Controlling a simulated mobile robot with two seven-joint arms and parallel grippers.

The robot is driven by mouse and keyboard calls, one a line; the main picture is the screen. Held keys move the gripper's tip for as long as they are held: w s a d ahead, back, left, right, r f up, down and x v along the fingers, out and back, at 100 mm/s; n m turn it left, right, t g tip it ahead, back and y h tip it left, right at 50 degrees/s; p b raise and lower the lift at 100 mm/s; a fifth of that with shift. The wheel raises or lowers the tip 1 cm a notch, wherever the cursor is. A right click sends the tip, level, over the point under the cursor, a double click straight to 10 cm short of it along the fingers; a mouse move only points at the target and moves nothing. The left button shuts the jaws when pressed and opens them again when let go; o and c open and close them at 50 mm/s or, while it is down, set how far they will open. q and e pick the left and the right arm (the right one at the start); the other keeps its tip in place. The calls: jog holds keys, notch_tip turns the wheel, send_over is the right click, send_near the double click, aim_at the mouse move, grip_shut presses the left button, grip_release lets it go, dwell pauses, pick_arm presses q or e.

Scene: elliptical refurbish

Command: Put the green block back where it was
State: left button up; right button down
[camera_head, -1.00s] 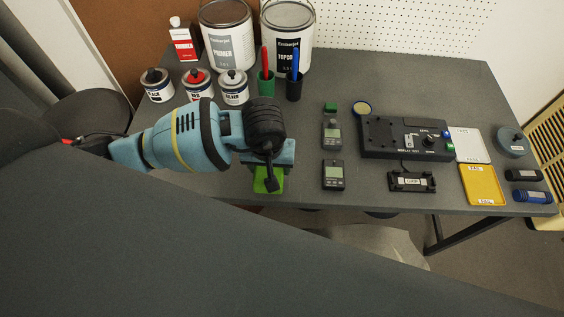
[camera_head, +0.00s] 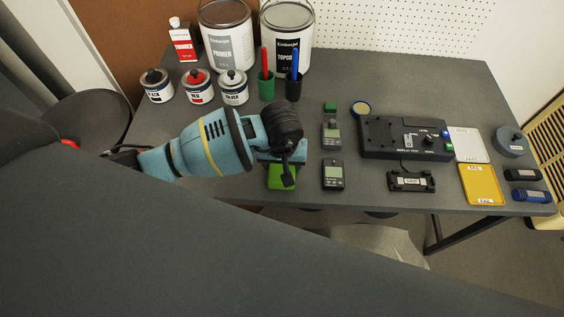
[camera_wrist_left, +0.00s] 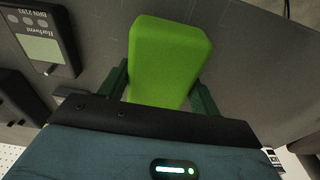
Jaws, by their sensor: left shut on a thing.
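The bright green block (camera_head: 282,178) is near the front edge of the grey table in the head view, partly hidden under my left gripper (camera_head: 284,166). In the left wrist view the green block (camera_wrist_left: 170,58) stands out between the two dark green fingers of my left gripper (camera_wrist_left: 163,92), which is shut on it. I cannot tell whether the block touches the table. My right gripper is not in view.
Two handheld meters (camera_head: 333,175) (camera_head: 331,136) lie just right of the block. A small dark green piece (camera_head: 330,107) lies behind them. A black test box (camera_head: 405,138), white tray (camera_head: 471,144) and yellow tray (camera_head: 481,185) are further right. Paint cans (camera_head: 234,88) and pen cups (camera_head: 293,90) stand behind.

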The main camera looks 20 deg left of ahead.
aim_at(282, 167)
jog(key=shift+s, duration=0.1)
pick_arm(q)
jog(key=shift+f, duration=0.2)
jog(key=o, duration=0.7)
jog(key=shift+c, duration=0.2)
jog(key=o, duration=0.3)
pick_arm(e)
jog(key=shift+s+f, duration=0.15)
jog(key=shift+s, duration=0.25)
pick_arm(q)
jog(key=shift+r, duration=0.15)
jog(key=shift+r, duration=0.3)
jog(key=r, duration=0.6)
jog(key=s+r, duration=0.1)
jog(key=r, duration=0.3)
jog(key=shift+s+d+p, duration=0.1)
jog(key=shift+d+p, duration=0.1)
jog(key=shift+p, duration=0.2)
jog(key=shift+s+r, duration=0.15)
jog(key=shift+r, duration=0.55)
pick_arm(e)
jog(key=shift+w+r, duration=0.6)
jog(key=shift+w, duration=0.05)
